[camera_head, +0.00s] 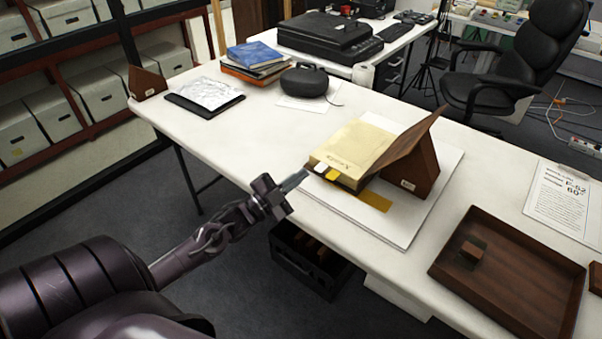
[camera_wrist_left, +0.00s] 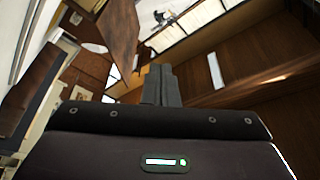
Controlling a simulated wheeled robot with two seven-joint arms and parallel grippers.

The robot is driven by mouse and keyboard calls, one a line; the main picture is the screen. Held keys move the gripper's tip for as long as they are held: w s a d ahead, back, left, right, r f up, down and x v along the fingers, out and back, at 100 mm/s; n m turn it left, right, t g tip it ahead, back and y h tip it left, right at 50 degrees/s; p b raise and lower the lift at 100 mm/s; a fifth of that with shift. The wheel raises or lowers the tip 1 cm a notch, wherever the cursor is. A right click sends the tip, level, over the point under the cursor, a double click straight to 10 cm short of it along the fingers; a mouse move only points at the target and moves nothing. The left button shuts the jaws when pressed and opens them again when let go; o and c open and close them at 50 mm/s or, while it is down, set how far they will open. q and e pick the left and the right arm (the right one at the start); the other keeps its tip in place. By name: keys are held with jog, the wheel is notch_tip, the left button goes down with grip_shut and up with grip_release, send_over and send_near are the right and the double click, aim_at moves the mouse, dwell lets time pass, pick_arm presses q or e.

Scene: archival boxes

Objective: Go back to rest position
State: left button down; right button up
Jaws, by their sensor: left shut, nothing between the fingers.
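My left gripper (camera_head: 294,182) reaches in from the lower left in the head view. Its fingers are shut with nothing held, at the front edge of the table, close to the near left corner of a cream book or box (camera_head: 352,146). In the left wrist view the closed fingers (camera_wrist_left: 161,85) point up the picture. My right gripper is not in view.
A wooden tray (camera_head: 556,290) with a small block lies at the right. Books (camera_head: 256,63), a dark case (camera_head: 305,80) and a clipboard (camera_head: 205,94) lie at the far left of the white table (camera_head: 228,135). A dark crate (camera_head: 308,268) stands below its front edge. Shelves line the left.

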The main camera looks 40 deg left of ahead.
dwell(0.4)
pick_arm(q)
jog(key=d+f+n+g+y, duration=0.1)
jog(key=d+f+n, duration=0.1)
jog(key=d+f+n+g+y, duration=0.2)
jog(key=d, duration=0.1)
jog(key=shift+y, duration=0.3)
jog(key=s+d+f+n+g+y, duration=0.1)
jog(key=s+d+n+g, duration=0.2)
jog(key=s+d+g, duration=0.55)
jog(key=s+d+n+g+y, duration=0.1)
jog(key=s+d+n+g, duration=0.35)
jog(key=s, duration=0.65)
notch_tip(320, 180, down, 29)
jog(key=s+g, duration=0.2)
jog(key=s+a+f, duration=0.2)
jog(key=s+f, duration=0.7)
jog(key=s+a+f+m+p, duration=0.1)
jog(key=s+a+f, duration=0.1)
jog(key=s+f, duration=0.7)
jog(key=shift+s+a+g, duration=0.2)
jog(key=shift+s+g, duration=0.2)
jog(key=shift+s, duration=0.35)
